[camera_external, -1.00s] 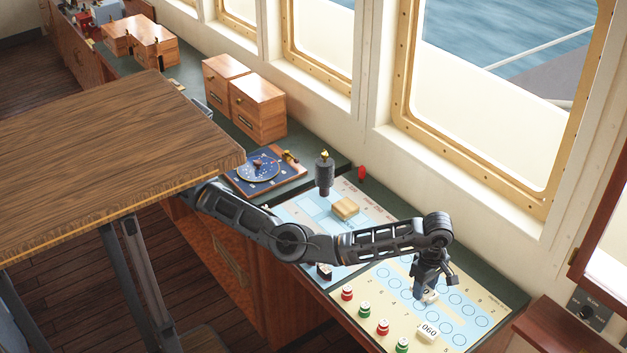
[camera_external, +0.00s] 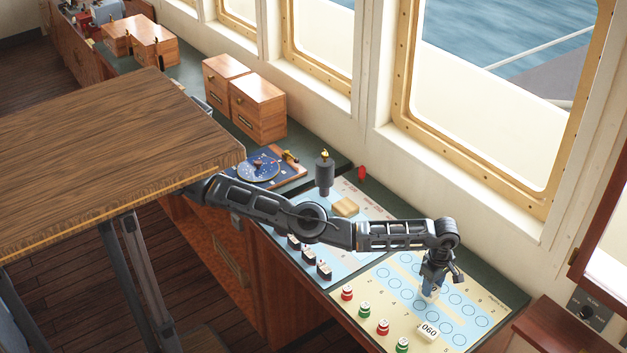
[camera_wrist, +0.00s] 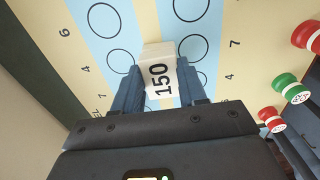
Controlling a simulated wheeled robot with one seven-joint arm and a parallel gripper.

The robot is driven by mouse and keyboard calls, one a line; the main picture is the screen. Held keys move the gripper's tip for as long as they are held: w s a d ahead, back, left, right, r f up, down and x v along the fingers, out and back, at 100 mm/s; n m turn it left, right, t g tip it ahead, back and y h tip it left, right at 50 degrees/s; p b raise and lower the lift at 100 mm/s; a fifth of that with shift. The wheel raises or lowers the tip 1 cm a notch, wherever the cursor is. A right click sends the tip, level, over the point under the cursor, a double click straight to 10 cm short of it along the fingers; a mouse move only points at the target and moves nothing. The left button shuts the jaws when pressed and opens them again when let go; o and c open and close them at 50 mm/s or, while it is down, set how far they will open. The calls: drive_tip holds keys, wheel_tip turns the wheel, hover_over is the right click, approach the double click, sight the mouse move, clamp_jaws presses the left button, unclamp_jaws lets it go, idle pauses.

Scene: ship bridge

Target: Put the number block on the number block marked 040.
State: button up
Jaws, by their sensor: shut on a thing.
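My gripper (camera_external: 431,287) is over the right-hand board, pointing down. In the wrist view its two fingers (camera_wrist: 158,92) are shut on a white number block (camera_wrist: 160,80) marked 150. The block also shows as a small pale shape at the fingertips in the external view (camera_external: 430,295). Another white number block (camera_external: 428,332), marked 060, lies near the board's front right edge. I see no block marked 040 in either view.
The cream and blue board (camera_external: 385,305) has printed circles and numbers. Red and green pieces (camera_external: 365,310) stand along its front side. Several dark ship pieces (camera_external: 309,257) and a wooden block (camera_external: 345,207) are on the neighbouring board. A dark cylinder (camera_external: 324,175) stands behind.

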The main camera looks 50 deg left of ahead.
drive_tip(key=shift+f, duration=0.3)
drive_tip(key=o, duration=1)
drive_tip(key=shift+r, duration=0.1)
wheel_tip(320, 180, up, 12)
drive_tip(key=shift+r, duration=0.1)
